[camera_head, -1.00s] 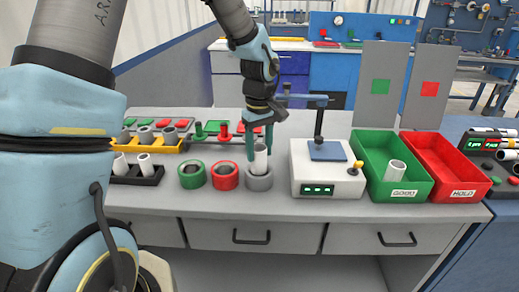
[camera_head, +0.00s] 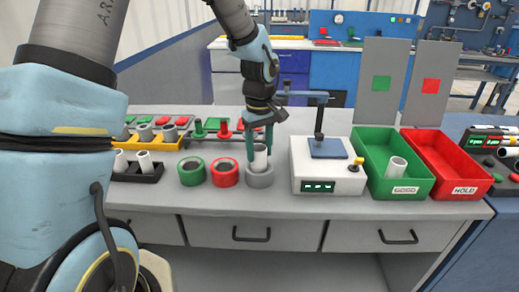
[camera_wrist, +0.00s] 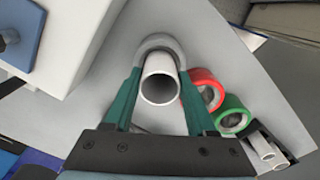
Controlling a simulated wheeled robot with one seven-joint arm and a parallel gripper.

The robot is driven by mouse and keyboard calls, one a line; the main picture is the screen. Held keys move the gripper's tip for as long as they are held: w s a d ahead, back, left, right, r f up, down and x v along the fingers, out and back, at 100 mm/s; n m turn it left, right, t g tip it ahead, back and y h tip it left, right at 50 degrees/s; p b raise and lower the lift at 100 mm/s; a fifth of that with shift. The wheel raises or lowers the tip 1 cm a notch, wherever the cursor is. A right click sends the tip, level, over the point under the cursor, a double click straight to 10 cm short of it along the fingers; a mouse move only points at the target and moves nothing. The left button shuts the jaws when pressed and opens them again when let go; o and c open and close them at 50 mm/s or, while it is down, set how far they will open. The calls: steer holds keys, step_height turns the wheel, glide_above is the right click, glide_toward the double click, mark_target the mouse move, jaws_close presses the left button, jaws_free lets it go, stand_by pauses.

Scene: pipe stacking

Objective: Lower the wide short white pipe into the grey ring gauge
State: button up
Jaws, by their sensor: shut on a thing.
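The wide short white pipe (camera_head: 260,157) stands upright between the green fingers of my gripper (camera_head: 260,149). Its lower end is at the grey ring gauge (camera_head: 259,179), and the near rim of the ring hides its bottom. In the wrist view the white pipe (camera_wrist: 160,80) shows its open end between the two fingers. The grey ring gauge (camera_wrist: 158,41) shows as an arc around the pipe's far side. My gripper (camera_wrist: 160,88) is shut on the pipe. I cannot tell how deep the pipe sits in the ring.
A red ring (camera_head: 224,173) and a green ring (camera_head: 193,171) stand left of the grey one. A white device (camera_head: 325,172) stands close on the right, then a green bin (camera_head: 372,180) with a pipe in it and a red bin (camera_head: 440,170). A black rack (camera_head: 137,175) holds two white pipes.

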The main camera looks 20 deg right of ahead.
steer(key=o, duration=1.4)
step_height(320, 180, up, 11)
steer(key=shift+f+b, duration=0.1)
steer(key=shift+b, duration=0.75)
steer(key=shift+a, duration=0.1)
steer(key=s+a+f+m, duration=0.1)
steer(key=a+f, duration=0.1)
steer(key=a, duration=0.8)
steer(key=s+a+f+m+t, duration=0.1)
steer(key=a+f, duration=0.1)
steer(key=a, duration=0.8)
steer(key=s+a+f+m, duration=0.1)
steer(key=a+f, duration=0.1)
steer(key=a, duration=0.8)
steer(key=shift+s+f+t, duration=0.25)
steer(key=shift+s+t, duration=0.05)
steer(key=shift+s, duration=0.05)
